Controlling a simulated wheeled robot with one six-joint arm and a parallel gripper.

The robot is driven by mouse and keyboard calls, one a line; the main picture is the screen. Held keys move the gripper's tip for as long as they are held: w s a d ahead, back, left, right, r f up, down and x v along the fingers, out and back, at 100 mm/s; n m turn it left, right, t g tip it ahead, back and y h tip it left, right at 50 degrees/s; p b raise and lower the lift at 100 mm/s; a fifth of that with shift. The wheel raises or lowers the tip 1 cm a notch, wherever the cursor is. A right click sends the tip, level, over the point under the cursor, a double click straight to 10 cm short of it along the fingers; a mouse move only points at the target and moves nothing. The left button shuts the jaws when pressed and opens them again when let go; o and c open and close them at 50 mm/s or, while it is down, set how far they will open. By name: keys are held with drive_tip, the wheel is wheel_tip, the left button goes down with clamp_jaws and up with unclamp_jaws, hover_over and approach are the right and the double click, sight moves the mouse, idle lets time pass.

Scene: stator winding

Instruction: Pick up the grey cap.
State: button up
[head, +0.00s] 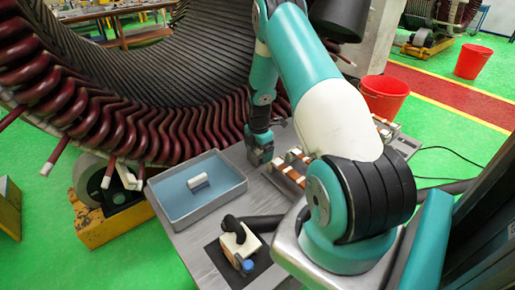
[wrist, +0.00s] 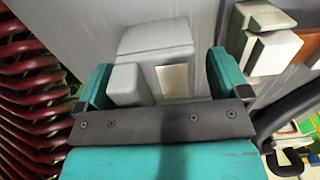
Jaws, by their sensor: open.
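A pale grey, blocky piece (wrist: 156,42) that looks like the grey cap is in the wrist view, just beyond and partly between the fingers. A smaller grey block face (wrist: 126,86) shows beside the left finger; I cannot tell if it is the same piece. My gripper (wrist: 158,85) is open, its teal fingers on either side and no clear grip on anything. In the head view my gripper (head: 260,155) is low over the grey table, right of the tray. It hides most of what lies under it there.
A blue-lined tray (head: 170,216) holds a small whitish block (head: 198,181). White-and-copper pieces (head: 292,165) stand close right of my gripper. A beige block with a black hose (head: 240,241) is at the front. The large stator (head: 110,110) with dark red coils rises behind and left.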

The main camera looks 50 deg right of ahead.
drive_tip(key=c, duration=1.1)
drive_tip(key=shift+o, duration=0.2)
drive_tip(key=shift+r, duration=0.15)
